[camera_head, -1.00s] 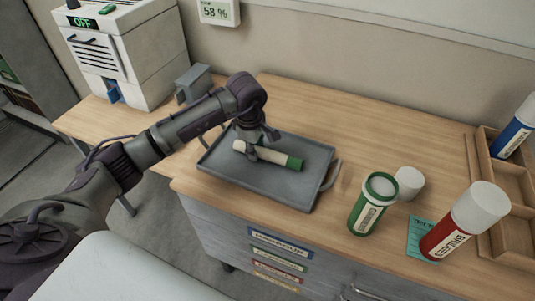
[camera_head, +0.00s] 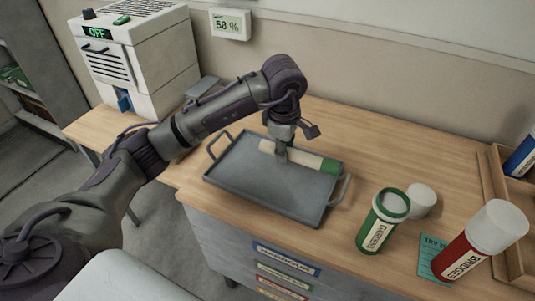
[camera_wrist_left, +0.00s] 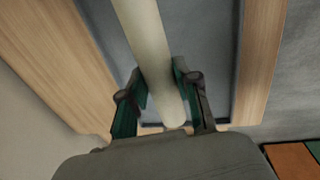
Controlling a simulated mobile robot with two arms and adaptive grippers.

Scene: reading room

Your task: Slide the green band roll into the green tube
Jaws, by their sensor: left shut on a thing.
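The green band roll (camera_head: 312,160) is a pale paper roll with a green band near its right end. My left gripper (camera_head: 281,153) is shut on it near its left part, with the roll lying across and seemingly a little above the tray. In the left wrist view the roll (camera_wrist_left: 150,55) runs between the two fingers (camera_wrist_left: 160,92), its plain end near the palm. The green tube (camera_head: 378,232) stands upright on the desk right of the tray, its top open, with a white label reading GARDENS. My right gripper is not in view.
The grey tray (camera_head: 235,181) has raised handles. A white cap (camera_head: 423,202) stands behind the green tube. A wooden rack (camera_head: 489,175) with a blue tube (camera_head: 521,158) is at the right edge. The desk behind the tray is clear.

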